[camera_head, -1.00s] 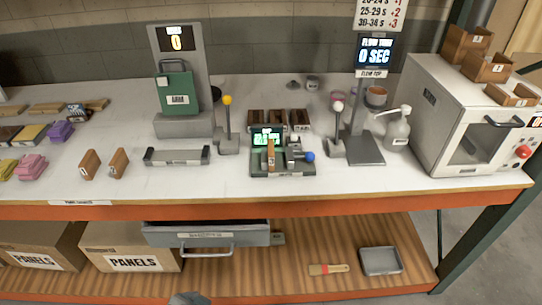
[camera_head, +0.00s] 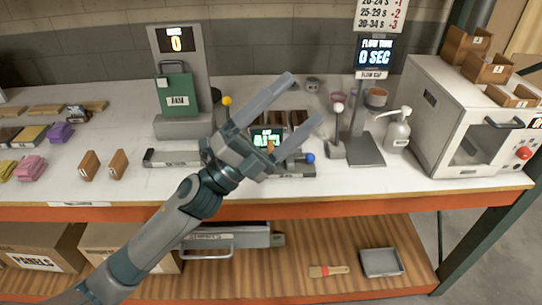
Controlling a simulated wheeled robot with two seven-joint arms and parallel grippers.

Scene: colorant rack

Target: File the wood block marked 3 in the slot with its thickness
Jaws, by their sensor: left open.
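My left gripper (camera_head: 304,101) is open, its two fingers reaching up and to the right over the small gauge with the lit display (camera_head: 267,135). A small orange-brown wood block (camera_head: 271,146) stands at the gauge and shows between the fingers, partly hidden; I cannot tell whether they touch it. Two more wood blocks, one on the left (camera_head: 88,165) and one on the right (camera_head: 118,164), stand upright on the bench. I cannot read a 3 on any block. A dark brown slotted rack (camera_head: 299,118) stands behind the gauge, partly covered by the gripper. My right gripper is not in view.
A yellow-knobbed lever (camera_head: 227,101) and a white-knobbed lever (camera_head: 337,108) flank the gauge. The flow cup stand (camera_head: 363,148), a pump bottle (camera_head: 397,130) and a white oven (camera_head: 475,120) are to the right. Wooden bins (camera_head: 488,68) sit on the oven. The bench front is mostly clear.

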